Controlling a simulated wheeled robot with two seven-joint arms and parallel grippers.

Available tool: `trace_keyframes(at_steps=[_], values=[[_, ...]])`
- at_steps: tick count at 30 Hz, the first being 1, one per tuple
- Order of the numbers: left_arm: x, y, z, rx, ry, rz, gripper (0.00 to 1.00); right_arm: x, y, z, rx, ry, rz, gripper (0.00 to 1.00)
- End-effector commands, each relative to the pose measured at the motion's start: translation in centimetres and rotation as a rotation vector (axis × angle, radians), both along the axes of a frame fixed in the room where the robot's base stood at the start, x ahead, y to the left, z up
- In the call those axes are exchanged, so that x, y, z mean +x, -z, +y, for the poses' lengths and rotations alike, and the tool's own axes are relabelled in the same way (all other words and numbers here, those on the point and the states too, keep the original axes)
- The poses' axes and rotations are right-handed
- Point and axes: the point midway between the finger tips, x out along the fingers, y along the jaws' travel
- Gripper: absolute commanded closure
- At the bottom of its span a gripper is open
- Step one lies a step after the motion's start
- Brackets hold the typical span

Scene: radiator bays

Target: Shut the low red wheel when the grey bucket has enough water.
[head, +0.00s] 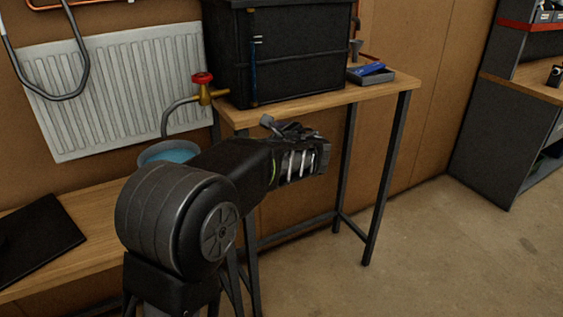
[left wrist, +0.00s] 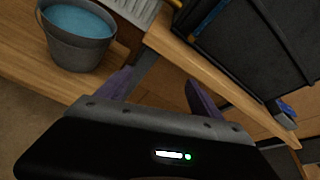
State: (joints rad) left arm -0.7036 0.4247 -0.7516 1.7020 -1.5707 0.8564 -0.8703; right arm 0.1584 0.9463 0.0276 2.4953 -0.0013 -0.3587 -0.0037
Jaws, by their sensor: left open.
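The red wheel (head: 202,78) sits on top of a brass valve (head: 207,93) at the left end of the raised wooden shelf. A grey spout (head: 166,116) curves down from the valve over the grey bucket. The bucket (left wrist: 78,52) stands on the lower bench in the left wrist view, with blue water (left wrist: 78,20) high in it, near the rim. In the head view my arm hides most of the bucket (head: 143,157). My left gripper (head: 310,160) is open and empty, in front of the shelf, to the right of the wheel and apart from it. My right gripper is out of view.
A large black tank (head: 275,55) with a blue level tube stands on the shelf (head: 330,103). A tray (head: 375,78) with a blue item lies at its right. A white radiator (head: 115,90) hangs behind the bench (head: 85,220). A dark flat panel (head: 38,240) lies at left. Floor at right is free.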

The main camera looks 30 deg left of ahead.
Motion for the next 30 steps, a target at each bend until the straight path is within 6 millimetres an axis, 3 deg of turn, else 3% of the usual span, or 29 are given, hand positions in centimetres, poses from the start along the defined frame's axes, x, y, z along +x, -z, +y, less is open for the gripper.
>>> trace_keyframes(at_steps=[6, 12, 30], values=[[0.3, 3.7, -2.3, -0.144, 0.023, -0.011, 0.24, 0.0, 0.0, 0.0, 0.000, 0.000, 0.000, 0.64], [0.3, 5.8, -3.6, -0.224, 0.028, -0.014, 0.24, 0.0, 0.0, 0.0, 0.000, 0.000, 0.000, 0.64], [0.3, 6.3, -4.0, -0.247, 0.031, -0.017, 0.24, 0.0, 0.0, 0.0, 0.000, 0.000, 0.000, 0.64]])
